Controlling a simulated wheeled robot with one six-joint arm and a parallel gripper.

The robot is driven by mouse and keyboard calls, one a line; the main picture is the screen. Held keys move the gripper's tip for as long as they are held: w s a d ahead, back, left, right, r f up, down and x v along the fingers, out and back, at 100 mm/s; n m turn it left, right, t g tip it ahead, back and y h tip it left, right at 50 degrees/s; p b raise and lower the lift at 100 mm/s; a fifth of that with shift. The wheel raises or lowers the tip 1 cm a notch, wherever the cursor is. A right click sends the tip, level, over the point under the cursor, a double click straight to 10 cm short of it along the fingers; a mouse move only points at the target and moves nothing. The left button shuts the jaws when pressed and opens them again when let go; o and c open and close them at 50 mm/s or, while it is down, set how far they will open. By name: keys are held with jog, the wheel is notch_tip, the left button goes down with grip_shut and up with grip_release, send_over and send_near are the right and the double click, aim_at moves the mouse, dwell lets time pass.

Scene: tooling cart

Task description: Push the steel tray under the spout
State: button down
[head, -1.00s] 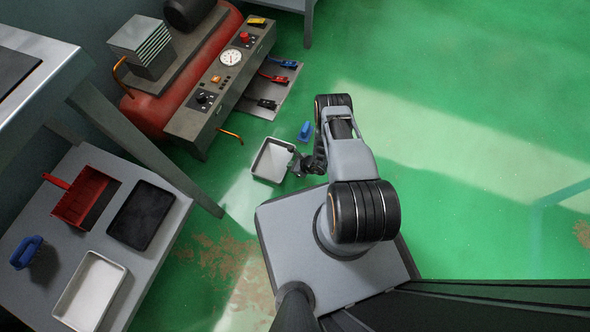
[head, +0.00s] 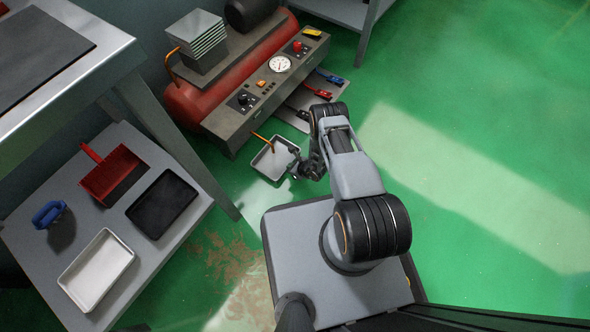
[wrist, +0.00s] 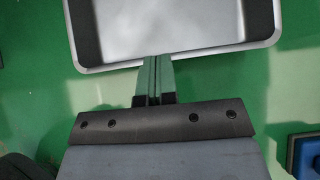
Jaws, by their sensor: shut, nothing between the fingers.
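The steel tray (head: 285,160) lies flat on the green floor beside the compressor panel. The orange spout (head: 262,138) sticks out from the panel, and in the head view its tip overlaps the inside of the tray. My gripper (head: 297,160) is low at the tray's right side, empty. In the wrist view the tray's rim (wrist: 205,58) fills the top, and my shut fingers (wrist: 153,62) reach its near edge, touching it or nearly so. The spout is not visible in the wrist view.
The red compressor (head: 190,103) and its control panel (head: 250,98) stand behind the tray. A shelf (head: 150,258) at left holds a red dustpan, a black tray and a second pale tray (head: 97,268). A blue object (wrist: 305,155) shows at right. Floor at right is clear.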

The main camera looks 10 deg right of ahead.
jog(key=shift+a, duration=0.1)
